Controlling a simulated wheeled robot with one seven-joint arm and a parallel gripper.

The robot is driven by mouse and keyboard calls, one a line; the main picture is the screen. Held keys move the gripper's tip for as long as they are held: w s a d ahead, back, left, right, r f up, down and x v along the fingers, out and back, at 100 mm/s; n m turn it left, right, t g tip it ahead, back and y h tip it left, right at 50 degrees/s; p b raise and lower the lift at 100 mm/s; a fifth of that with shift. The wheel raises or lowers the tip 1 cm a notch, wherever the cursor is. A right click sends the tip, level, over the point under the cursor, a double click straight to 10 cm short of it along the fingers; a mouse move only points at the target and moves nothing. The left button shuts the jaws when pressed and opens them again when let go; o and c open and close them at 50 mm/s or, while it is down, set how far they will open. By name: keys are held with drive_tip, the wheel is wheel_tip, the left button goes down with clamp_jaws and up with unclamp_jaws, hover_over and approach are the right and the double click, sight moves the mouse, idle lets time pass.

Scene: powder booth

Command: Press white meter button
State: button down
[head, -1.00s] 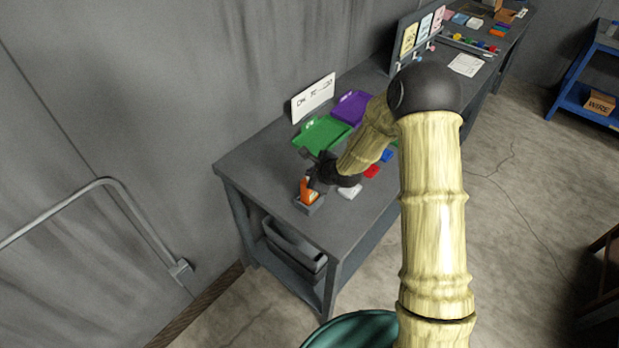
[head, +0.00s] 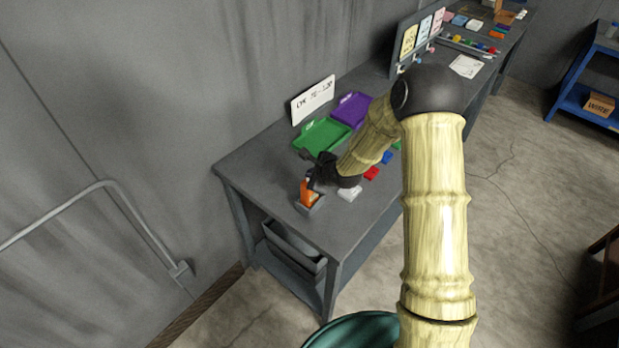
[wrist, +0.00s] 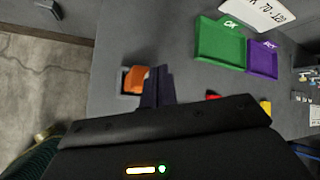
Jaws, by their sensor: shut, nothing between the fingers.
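The orange meter (head: 306,194) stands in a grey holder (head: 313,208) near the front left end of the grey bench. In the wrist view the meter (wrist: 134,79) is just left of my fingers, in its holder (wrist: 122,88). My gripper (head: 312,184) is low over the bench, right beside the meter. Its dark fingers (wrist: 158,84) are shut with nothing between them. I cannot tell whether they touch the meter. The meter's white button cannot be made out in either view.
Green tray (head: 322,136) and purple tray (head: 352,109) lie behind the gripper, before a white sign (head: 313,98). A white piece (head: 350,193), a red piece (head: 372,173) and a blue piece (head: 387,157) lie to the right. The bench's front left corner is clear.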

drive_tip(key=shift+r, duration=0.3)
drive_tip(key=shift+r+p, duration=2.2)
drive_tip(key=shift+r, duration=0.8)
